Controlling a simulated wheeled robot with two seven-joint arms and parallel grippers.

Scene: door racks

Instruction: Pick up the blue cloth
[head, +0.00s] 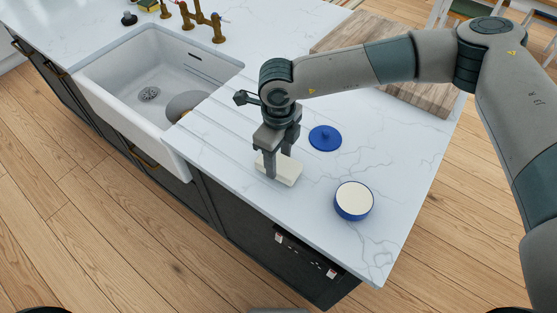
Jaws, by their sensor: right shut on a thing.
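My right gripper (279,164) points down over the counter, its fingers shut on a cream-white block (289,172). The block is low, at or just above the counter; I cannot tell whether it touches. No plainly recognisable blue cloth shows. A flat, round blue piece (325,138) with a small raised centre, looking like a lid, lies on the counter just right of the gripper. My left gripper is not in view.
A round blue bowl (353,202) with a cream top or inside stands near the counter's right edge. A white sink (140,75) with a brass tap (205,18) is at left. A wooden board (425,92) lies behind my right forearm. The front counter corner is clear.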

